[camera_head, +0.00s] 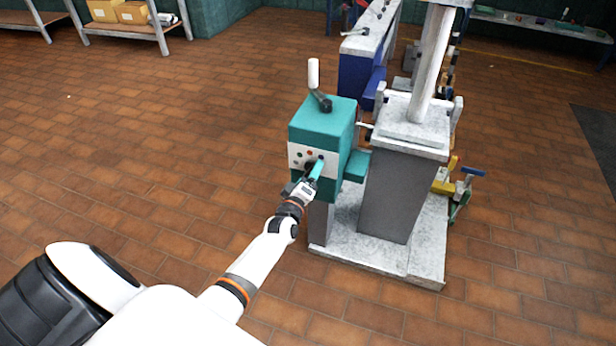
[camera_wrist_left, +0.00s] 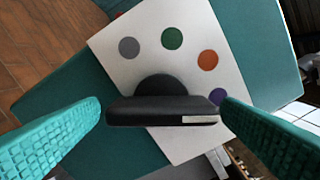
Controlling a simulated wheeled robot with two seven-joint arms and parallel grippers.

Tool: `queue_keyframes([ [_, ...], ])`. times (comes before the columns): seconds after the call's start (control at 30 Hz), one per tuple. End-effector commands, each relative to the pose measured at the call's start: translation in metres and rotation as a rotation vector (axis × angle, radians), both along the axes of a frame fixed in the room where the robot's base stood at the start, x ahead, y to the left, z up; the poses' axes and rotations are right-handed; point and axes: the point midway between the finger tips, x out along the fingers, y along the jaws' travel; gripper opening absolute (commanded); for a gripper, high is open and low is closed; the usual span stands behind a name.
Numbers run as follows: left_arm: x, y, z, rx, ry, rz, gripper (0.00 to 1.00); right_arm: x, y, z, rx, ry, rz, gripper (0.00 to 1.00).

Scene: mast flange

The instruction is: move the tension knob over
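The tension knob (camera_wrist_left: 162,110) is a black round dial with a wide bar grip and a white mark near the bar's right end in the left wrist view. It sits on a white panel (camera_wrist_left: 187,70) with grey, green, orange and purple dots. In the head view this panel (camera_head: 297,150) is on the front of a teal box (camera_head: 318,125). My left gripper (camera_head: 316,170) is open in front of the panel, one teal finger on each side of the bar. The right fingertip appears very near the bar's end; I cannot tell whether it touches. My right gripper is out of view.
A crank with a white handle (camera_head: 314,75) stands on top of the box. A grey pedestal (camera_head: 403,190) with a pale mast (camera_head: 434,60) rises to its right on a metal base plate (camera_head: 370,253). The tiled floor at left is clear.

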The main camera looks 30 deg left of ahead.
Motion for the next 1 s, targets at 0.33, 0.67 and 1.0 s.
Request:
queue_keyframes([
  [0.33,-0.009,-0.002,0.001,-0.002,-0.001,0.001,0.87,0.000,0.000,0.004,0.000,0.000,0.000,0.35],
  [0.67,-0.074,-0.017,0.002,-0.001,0.002,0.000,0.87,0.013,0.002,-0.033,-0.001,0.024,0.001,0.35],
  [1.0,-0.115,-0.028,0.001,-0.002,0.000,0.000,0.87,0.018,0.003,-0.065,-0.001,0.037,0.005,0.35],
])
